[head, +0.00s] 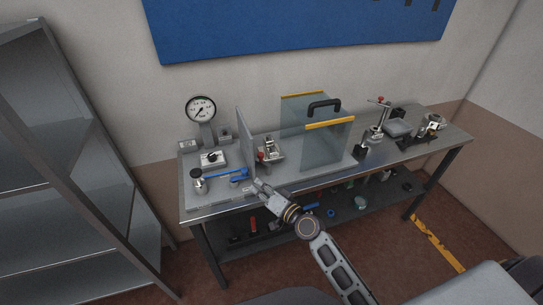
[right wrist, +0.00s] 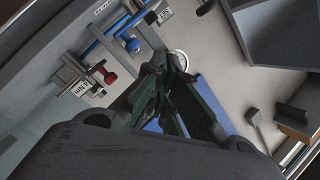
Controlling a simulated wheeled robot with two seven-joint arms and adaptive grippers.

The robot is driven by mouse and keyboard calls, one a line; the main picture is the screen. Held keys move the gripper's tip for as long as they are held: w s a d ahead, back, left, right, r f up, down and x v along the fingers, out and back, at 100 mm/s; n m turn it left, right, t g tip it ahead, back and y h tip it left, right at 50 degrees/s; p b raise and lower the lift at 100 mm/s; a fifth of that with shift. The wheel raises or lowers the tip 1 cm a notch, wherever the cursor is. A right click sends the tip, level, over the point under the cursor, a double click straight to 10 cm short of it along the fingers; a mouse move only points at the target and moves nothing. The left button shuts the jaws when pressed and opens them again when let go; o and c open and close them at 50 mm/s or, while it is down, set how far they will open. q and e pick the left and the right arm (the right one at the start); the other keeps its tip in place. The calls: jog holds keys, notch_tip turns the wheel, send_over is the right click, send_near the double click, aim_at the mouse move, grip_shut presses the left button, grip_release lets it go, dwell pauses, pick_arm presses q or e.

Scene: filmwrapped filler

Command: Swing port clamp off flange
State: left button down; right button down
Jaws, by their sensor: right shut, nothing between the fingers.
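No part can be surely told as the port clamp or the flange. A blue lever (head: 226,173) lies on the bench at the left, beside a small silver upright fitting (head: 197,175). A blue bar with a round blue part (right wrist: 118,35) shows in the right wrist view, with a red-knobbed metal fitting (right wrist: 98,74) near it. My right gripper (head: 258,185) is over the front edge of the bench, just right of the blue lever. In the right wrist view its fingers (right wrist: 165,65) are shut and empty, near a white ring (right wrist: 181,59) on the surface. My left gripper is not in view.
A thin upright grey panel (head: 246,138) stands behind my right gripper. A clear box with yellow edges and a black handle (head: 323,106) stands right of it. A dial gauge (head: 201,108) stands at the back left. Shelves (head: 60,150) are at the far left.

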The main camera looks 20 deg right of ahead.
aim_at(263, 160)
jog(key=w+d+f+m+t+h, duration=0.1)
jog(key=w+d+m+t+h, duration=0.1)
jog(key=w+d+m+h, duration=0.5)
jog(key=shift+d+f+m+t+h, duration=0.4)
jog(key=shift+d+m+h, duration=1)
jog(key=shift+d+m, duration=1.25)
jog(key=shift+w, duration=0.2)
jog(key=shift+w+d+r, duration=0.1)
jog(key=shift+w+d, duration=0.05)
jog(key=shift+w, duration=1.05)
jog(key=shift+w+d, duration=0.1)
jog(key=shift+w, duration=1.1)
jog(key=shift+w+d+r, duration=0.1)
jog(key=shift+w, duration=1.1)
jog(key=shift+w+d, duration=0.1)
jog(key=shift+w, duration=1.05)
jog(key=shift+a, duration=0.3)
jog(key=shift+s+a+f, duration=0.15)
jog(key=shift+s+a, duration=0.05)
jog(key=shift+a, duration=0.6)
jog(key=shift+s+a+f, duration=0.1)
jog(key=shift+s+a, duration=0.1)
jog(key=shift+a, duration=0.6)
